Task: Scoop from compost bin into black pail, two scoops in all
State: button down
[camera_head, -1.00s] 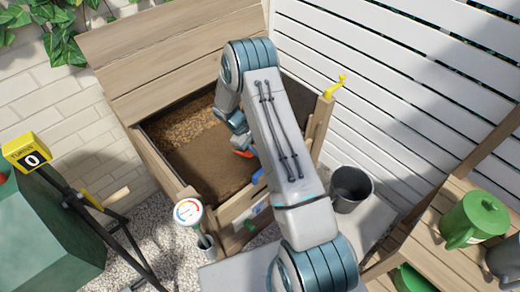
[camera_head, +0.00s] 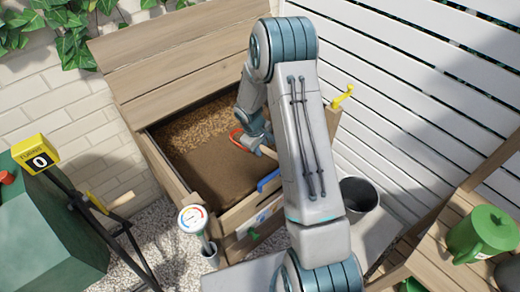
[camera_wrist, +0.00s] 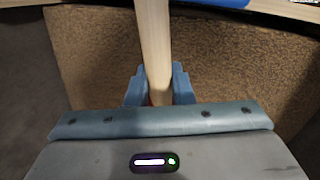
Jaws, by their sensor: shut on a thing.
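The wooden compost bin (camera_head: 158,168) stands open, with its lid tilted back. It holds brown compost (camera_head: 200,165), coarser at the back and smoother in front. My gripper is inside the bin, low over the compost. In the wrist view my gripper (camera_wrist: 158,90) is shut on a pale wooden handle (camera_wrist: 153,40). A red-orange part (camera_head: 238,138) shows at the gripper in the head view; it seems to belong to the held tool, whose working end I cannot make out. The black pail (camera_head: 360,190) stands right of the bin, partly hidden by my arm.
A dial on a stem (camera_head: 191,219) stands at the bin's front left corner. A yellow counter reading 0 (camera_head: 37,153) is by a green box (camera_head: 45,235) at left. A wooden shelf with a green can (camera_head: 478,235) is at right; a white slatted fence is behind.

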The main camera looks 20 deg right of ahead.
notch_tip(320, 180, up, 20)
jog(key=s+d+t+p, duration=0.1)
jog(key=p, duration=1)
jog(key=shift+s+f+y+p, duration=0.15)
jog(key=shift+s+y+p, duration=0.25)
dwell(0.6)
